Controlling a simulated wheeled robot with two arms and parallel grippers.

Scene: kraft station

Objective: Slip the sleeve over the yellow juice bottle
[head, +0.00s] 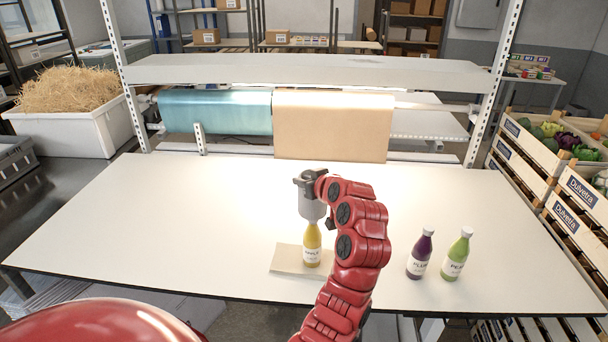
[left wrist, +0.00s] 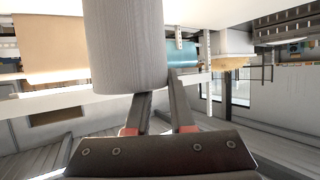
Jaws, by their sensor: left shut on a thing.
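The yellow juice bottle (head: 312,250) stands upright on a flat tan sheet (head: 287,261) near the front of the table. My left gripper (head: 309,183) is above it and shut on the grey sleeve (head: 312,208). The sleeve is upright, and its lower end is at the bottle's neck. The bottle's cap is hidden, and I cannot tell how far the sleeve is around it. In the left wrist view the sleeve (left wrist: 125,48) is a pale ribbed cylinder at the finger ends. My right gripper is not in view.
A purple bottle (head: 419,256) and a green bottle (head: 457,255) stand to the right of my left arm. The white table (head: 200,215) is clear on the left. Teal (head: 215,111) and brown (head: 330,125) paper rolls hang behind it. Crates (head: 575,200) stand at right.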

